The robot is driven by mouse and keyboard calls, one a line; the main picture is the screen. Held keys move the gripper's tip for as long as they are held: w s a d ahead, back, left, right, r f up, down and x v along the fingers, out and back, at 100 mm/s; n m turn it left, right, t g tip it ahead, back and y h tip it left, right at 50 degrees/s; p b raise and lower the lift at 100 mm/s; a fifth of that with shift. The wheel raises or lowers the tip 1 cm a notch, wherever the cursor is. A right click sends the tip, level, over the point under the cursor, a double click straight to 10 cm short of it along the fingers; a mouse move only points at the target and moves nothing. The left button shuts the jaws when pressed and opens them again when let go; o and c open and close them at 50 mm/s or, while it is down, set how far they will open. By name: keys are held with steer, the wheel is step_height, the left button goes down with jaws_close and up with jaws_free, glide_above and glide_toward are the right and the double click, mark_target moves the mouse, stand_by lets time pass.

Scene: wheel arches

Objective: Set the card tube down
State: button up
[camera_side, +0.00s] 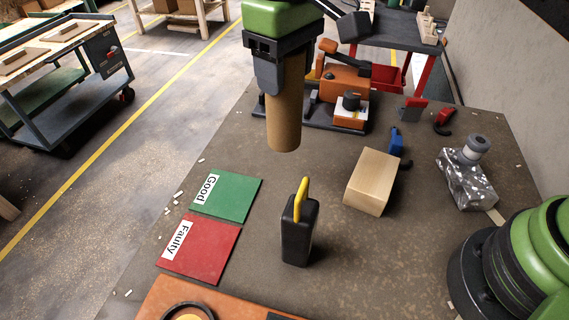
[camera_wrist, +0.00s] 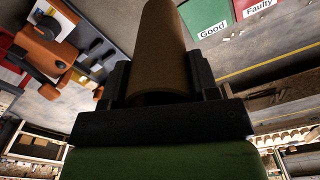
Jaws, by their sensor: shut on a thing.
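The brown card tube (camera_side: 284,115) hangs upright in the side view, held near its upper end. My gripper (camera_side: 282,75) is shut on it. The tube's lower end appears to be above the table, behind the black holder. In the wrist view the tube (camera_wrist: 162,50) runs up from between my gripper's jaws (camera_wrist: 163,85).
A green "Good" mat (camera_side: 230,198) and a red "Faulty" mat (camera_side: 200,250) lie at left. A black block with a yellow part (camera_side: 297,235), a wooden block (camera_side: 372,182) and a speckled block (camera_side: 466,180) stand on the table (camera_side: 330,285). An orange machine (camera_side: 345,82) stands behind.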

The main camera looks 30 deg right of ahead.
mark_target(285, 125)
step_height(285, 125, down, 10)
steer(key=shift+r, duration=0.25)
steer(key=shift+f, duration=0.1)
steer(key=o, duration=1.1)
